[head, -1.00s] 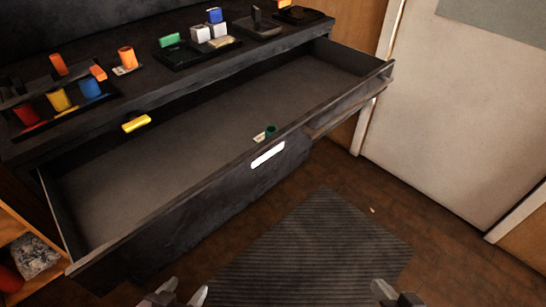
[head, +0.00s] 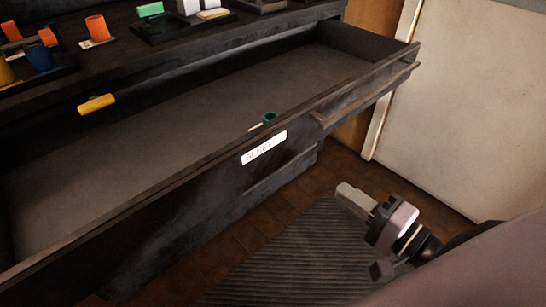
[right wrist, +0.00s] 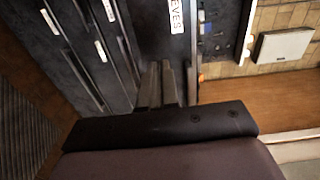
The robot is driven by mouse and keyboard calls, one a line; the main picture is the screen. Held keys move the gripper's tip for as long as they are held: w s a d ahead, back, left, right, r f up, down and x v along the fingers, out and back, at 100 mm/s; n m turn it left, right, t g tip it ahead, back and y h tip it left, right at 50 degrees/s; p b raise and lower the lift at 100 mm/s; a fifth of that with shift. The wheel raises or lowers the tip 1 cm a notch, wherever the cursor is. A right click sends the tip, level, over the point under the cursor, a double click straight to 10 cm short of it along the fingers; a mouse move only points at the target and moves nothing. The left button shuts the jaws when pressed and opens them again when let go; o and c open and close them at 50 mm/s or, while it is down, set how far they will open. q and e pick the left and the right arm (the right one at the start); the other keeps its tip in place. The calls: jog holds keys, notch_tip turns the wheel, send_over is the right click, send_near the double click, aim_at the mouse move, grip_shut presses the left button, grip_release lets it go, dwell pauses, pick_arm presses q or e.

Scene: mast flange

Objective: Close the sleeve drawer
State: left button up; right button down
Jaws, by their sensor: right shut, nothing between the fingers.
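The sleeve drawer (head: 170,140) stands pulled out from the dark cabinet in the head view. Its front bears a white label (head: 264,147) and a long bar handle (head: 365,95) on the right part. A small green sleeve (head: 268,118) lies inside near the front. My right gripper (head: 350,193) is shut and empty, in front of and below the drawer's right part, apparently apart from it. In the right wrist view its fingers (right wrist: 165,70) are together and point toward the drawer front (right wrist: 153,35) with its label (right wrist: 176,15). My left gripper is out of view.
The cabinet top (head: 110,58) holds coloured sleeves and blocks on dark trays. A ribbed mat (head: 290,260) lies on the floor before the cabinet. A pale door (head: 460,110) is at the right.

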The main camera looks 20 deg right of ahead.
jog(key=p, duration=0.5)
send_near(282, 148)
jog(key=x, duration=0.5)
jog(key=shift+w+r, duration=0.1)
jog(key=shift+x, duration=0.85)
